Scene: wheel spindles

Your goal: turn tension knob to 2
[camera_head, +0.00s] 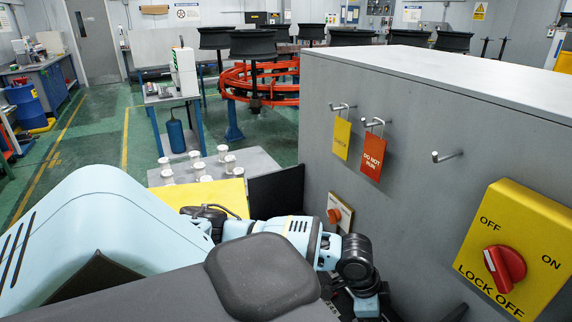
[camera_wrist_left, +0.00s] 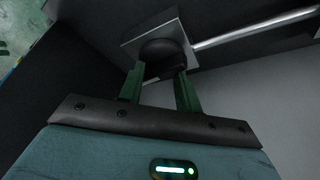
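In the left wrist view a dark round knob (camera_wrist_left: 162,48) sits on a square light-grey plate (camera_wrist_left: 133,45). The fingers of my left gripper (camera_wrist_left: 160,80) are apart, and their tips are at the knob's two near edges. Shadow hides whether they touch or press on it. No scale or number shows on the plate. In the head view my left arm reaches low along the grey cabinet (camera_head: 400,130), and its links hide the knob. My right gripper is in neither view.
On the cabinet are a red rotary switch (camera_head: 504,269) on a yellow LOCK OFF plate (camera_head: 519,222), a smaller red switch (camera_head: 334,216), and hooks with a yellow tag (camera_head: 342,138) and a red tag (camera_head: 373,156). A pale rod (camera_wrist_left: 255,28) runs right of the knob.

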